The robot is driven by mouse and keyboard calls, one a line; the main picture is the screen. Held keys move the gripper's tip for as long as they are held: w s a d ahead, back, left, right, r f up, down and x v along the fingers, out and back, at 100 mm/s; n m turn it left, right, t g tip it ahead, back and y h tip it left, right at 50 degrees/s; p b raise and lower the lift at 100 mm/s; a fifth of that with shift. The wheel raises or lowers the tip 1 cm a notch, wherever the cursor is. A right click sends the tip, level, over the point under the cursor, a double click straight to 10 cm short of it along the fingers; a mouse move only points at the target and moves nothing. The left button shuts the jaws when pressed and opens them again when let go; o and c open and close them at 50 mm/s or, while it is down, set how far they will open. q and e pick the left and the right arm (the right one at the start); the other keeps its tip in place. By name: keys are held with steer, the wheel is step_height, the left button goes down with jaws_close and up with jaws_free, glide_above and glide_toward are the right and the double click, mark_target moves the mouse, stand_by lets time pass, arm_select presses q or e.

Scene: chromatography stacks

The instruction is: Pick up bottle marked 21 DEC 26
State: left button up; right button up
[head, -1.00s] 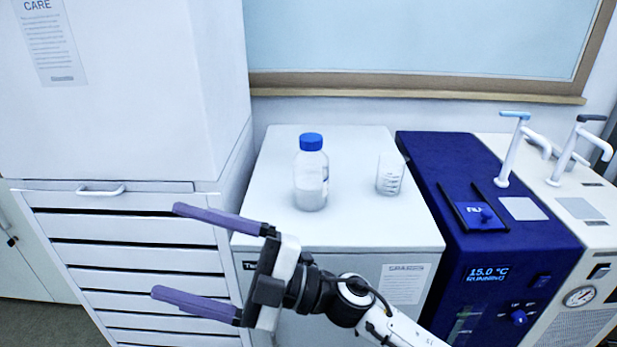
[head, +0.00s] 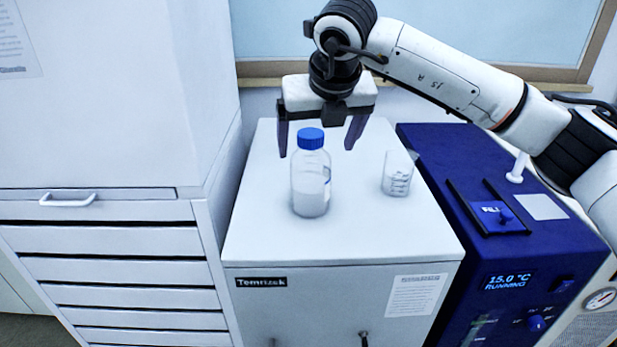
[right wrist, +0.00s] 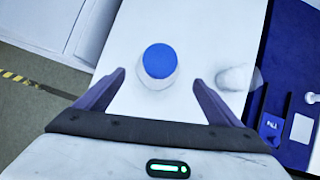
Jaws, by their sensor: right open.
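A clear bottle (head: 311,185) with a blue cap and pale contents stands upright on top of the white cabinet unit (head: 340,240). No date marking on it can be read in these views. My right gripper (head: 318,148) is open and points down, above and seemingly just behind the bottle in the head view. In the right wrist view the blue cap (right wrist: 159,61) lies ahead of and between the open purple fingers (right wrist: 158,82), with a gap on both sides. My left gripper is not in view.
A clear graduated beaker (head: 398,174) stands right of the bottle. A dark blue chiller (head: 500,250) reading 15.0 °C stands right of the white unit. A tall white cabinet with drawers (head: 110,240) is on the left. A window is behind.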

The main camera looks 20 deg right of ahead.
mark_target(310, 163)
steer(key=p+x, duration=0.1)
steer(key=x, duration=0.7)
steer(key=shift+a+f, duration=0.2)
steer(key=shift+a, duration=0.05)
steer(key=c, duration=1.4)
steer(key=shift+r, duration=0.15)
steer(key=shift+c, duration=1.2)
